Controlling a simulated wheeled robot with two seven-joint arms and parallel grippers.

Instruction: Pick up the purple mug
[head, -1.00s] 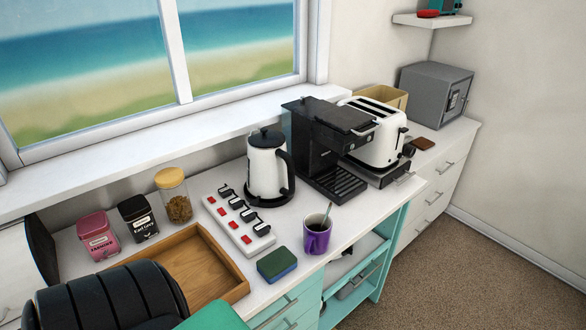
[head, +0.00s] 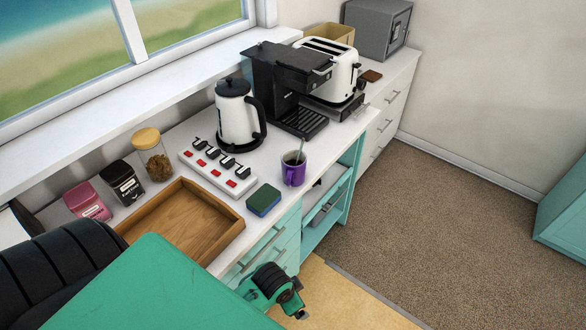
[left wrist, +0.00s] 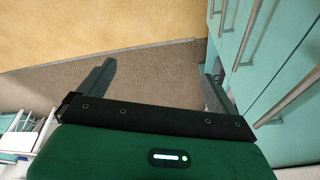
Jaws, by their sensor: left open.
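The purple mug (head: 293,174) stands upright on the white counter in the head view, near its front edge. A spoon handle sticks up out of it, and its inside looks dark. The mug does not show in the left wrist view. My left gripper (left wrist: 158,68) is open and empty in the left wrist view, over the floor beside turquoise drawer fronts. In the head view my left arm comes in at the lower left, with its wrist in front of the drawers, below and apart from the mug. My right gripper is not in view.
A green-and-blue sponge (head: 263,200) and a power strip (head: 218,168) lie left of the mug. A wooden tray (head: 228,236) is farther left. A kettle (head: 236,118) and a coffee machine (head: 285,85) stand behind. The turquoise drawers' handles (head: 262,249) stick out below.

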